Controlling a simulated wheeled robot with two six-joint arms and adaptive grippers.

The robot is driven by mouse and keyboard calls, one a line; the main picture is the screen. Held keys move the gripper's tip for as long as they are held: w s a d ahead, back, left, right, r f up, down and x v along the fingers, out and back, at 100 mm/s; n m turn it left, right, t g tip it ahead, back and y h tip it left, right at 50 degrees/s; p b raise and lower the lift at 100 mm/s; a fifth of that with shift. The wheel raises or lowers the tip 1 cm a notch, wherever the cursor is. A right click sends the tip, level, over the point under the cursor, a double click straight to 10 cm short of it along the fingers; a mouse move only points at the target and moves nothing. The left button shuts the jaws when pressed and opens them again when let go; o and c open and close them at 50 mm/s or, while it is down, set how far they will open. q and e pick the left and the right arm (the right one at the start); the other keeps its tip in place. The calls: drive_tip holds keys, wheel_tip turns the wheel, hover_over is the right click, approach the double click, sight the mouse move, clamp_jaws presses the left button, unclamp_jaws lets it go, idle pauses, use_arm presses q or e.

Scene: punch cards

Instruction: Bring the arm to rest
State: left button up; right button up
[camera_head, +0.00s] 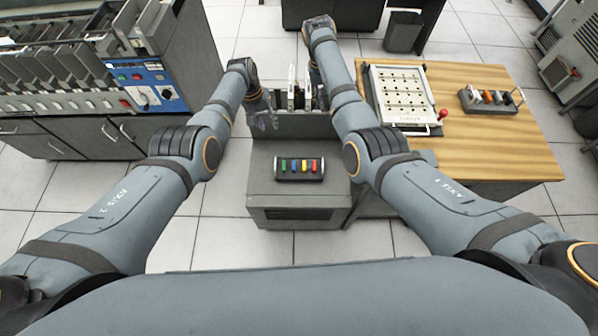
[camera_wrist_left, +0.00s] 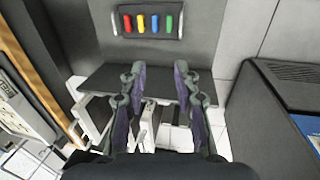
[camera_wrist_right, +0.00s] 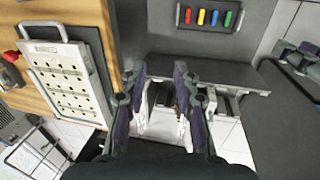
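My left gripper (camera_head: 262,112) hangs at the left side of a grey machine's rear part. In the left wrist view its two fingers (camera_wrist_left: 159,70) are spread apart with nothing clasped between them. My right gripper (camera_head: 317,88) is at the right side of the same part, largely hidden by my forearm in the head view. In the right wrist view its fingers (camera_wrist_right: 158,70) are also spread, and pale upright plates (camera_wrist_right: 165,100) show behind the gap. I cannot tell how close those plates are to the fingers.
The grey machine (camera_head: 264,192) carries a panel of coloured buttons (camera_head: 299,168). A wooden table (camera_head: 480,146) at right bears a white punched panel (camera_head: 402,96) and a small rack (camera_head: 491,99). A card machine (camera_head: 150,86) with a blue panel stands at left. A bin (camera_head: 403,32) stands behind.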

drive_tip(key=shift+a+r, duration=0.2)
drive_tip(key=shift+r, duration=0.85)
